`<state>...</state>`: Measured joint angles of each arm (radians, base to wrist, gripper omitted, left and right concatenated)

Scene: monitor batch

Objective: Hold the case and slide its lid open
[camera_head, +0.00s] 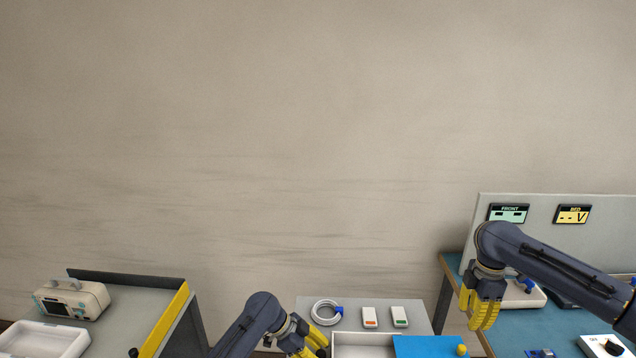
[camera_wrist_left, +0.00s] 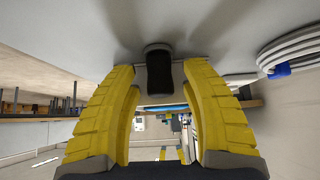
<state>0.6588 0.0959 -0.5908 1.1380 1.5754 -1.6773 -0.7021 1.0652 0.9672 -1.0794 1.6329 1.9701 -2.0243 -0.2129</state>
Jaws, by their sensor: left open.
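The case (camera_head: 362,334) stands at the bottom edge of the head view, its near part cut off. Its pale left part shows beside a blue lid (camera_head: 422,346), which covers the right part and bears a yellow knob (camera_head: 462,350). My left gripper (camera_head: 314,346) is just left of the case, low in the picture. In the left wrist view its yellow fingers (camera_wrist_left: 163,118) are spread, with a dark block (camera_wrist_left: 159,72) showing between them; I cannot tell what it is. My right gripper (camera_head: 481,308) hangs above and right of the knob, apart from it; its opening is unclear.
A coiled white cable (camera_head: 326,312) and two small white boxes (camera_head: 370,317) (camera_head: 399,317) lie behind the case. At left are a beige monitor (camera_head: 70,299) and a white tray (camera_head: 45,340). A blue-topped bench (camera_head: 530,325) with FRONT and BED signs (camera_head: 508,212) (camera_head: 572,214) stands at right.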

